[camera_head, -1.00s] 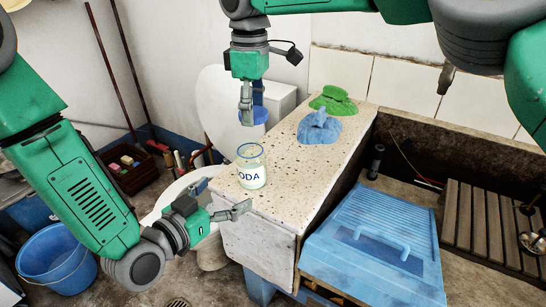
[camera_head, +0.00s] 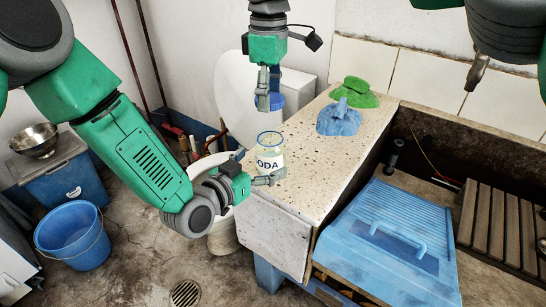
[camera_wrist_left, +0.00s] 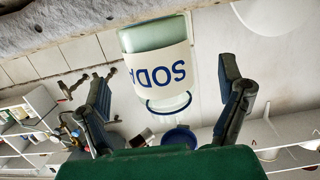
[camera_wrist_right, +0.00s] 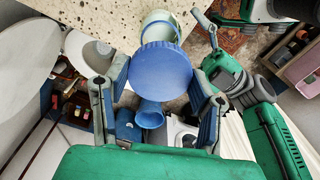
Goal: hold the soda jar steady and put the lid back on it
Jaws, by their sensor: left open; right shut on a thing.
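The soda jar (camera_head: 270,158), with a white label and blue lettering, stands upright on the near left end of the speckled counter. It also shows in the left wrist view (camera_wrist_left: 160,65), upside down in the picture. My left gripper (camera_head: 272,178) is open beside it; in the left wrist view its fingers (camera_wrist_left: 165,88) lie on either side of the jar, apart from it. My right gripper (camera_head: 268,102) is shut on the round blue lid (camera_wrist_right: 160,85), above the jar. In the right wrist view, the jar (camera_wrist_right: 158,24) is partly hidden behind the lid.
A blue cloth (camera_head: 338,120) and a green cloth (camera_head: 354,93) lie farther back on the speckled counter (camera_head: 310,175). A blue washboard (camera_head: 385,240) is in the trough at right. A blue bucket (camera_head: 72,238) stands on the floor at left.

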